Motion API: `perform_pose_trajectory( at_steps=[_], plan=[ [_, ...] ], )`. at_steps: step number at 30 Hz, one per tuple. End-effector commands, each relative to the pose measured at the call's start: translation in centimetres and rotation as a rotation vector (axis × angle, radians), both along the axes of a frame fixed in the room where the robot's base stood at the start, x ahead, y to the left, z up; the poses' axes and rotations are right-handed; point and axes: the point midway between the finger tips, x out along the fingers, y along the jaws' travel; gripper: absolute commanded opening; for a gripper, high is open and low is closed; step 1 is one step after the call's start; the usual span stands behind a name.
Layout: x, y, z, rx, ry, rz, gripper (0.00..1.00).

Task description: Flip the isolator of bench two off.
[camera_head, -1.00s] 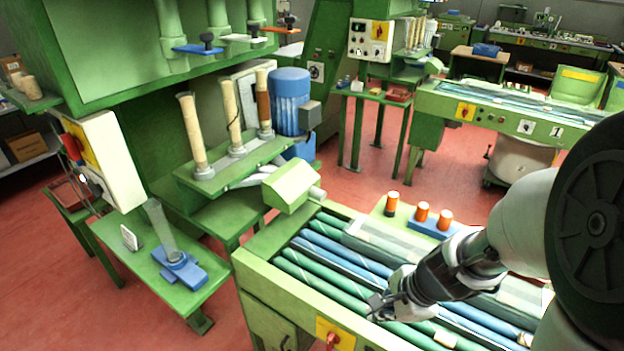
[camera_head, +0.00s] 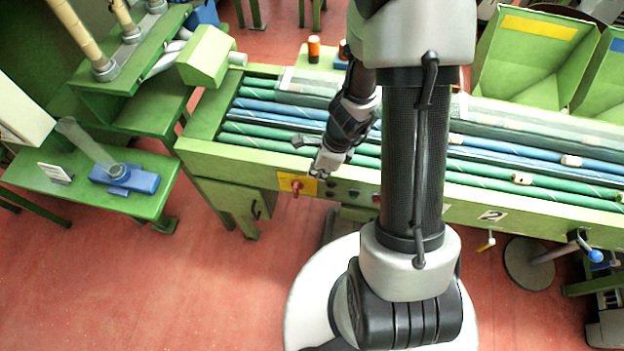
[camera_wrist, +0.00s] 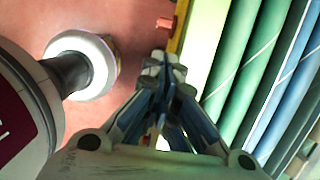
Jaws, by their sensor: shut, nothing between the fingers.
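The isolator of bench two is a red handle (camera_head: 296,188) on a yellow plate (camera_head: 286,181), on the front face of the long green bench (camera_head: 225,158). A "2" label (camera_head: 492,215) is on the same front. The handle (camera_wrist: 165,23) shows at the top of the wrist view, beside the yellow plate's edge. My gripper (camera_head: 317,173) is shut and empty, just right of the plate and close to the handle in the head view. In the wrist view its fingertips (camera_wrist: 163,66) point towards the handle, with a visible gap. The handle's exact turn is hard to tell.
Green and blue rollers (camera_head: 260,108) fill the bench top. Further controls (camera_head: 352,193) sit right of the isolator. Orange spools (camera_head: 314,47) stand behind the bench. A low green table (camera_head: 45,185) with a blue base (camera_head: 140,181) is at left. Red floor in front is open.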

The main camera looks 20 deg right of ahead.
Motion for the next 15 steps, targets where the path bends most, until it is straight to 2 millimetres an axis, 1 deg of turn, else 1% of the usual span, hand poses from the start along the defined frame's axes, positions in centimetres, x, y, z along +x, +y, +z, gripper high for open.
perform_pose_trajectory(
  at_steps=[1,9,15],
  plan=[
    [0.0,0.1,-0.8,0.000,0.002,0.001,0.00],
    [0.6,1.0,-5.5,-0.001,0.002,0.002,0.00],
    [1.1,1.6,-8.1,-0.001,0.001,0.003,0.00]
  ],
)
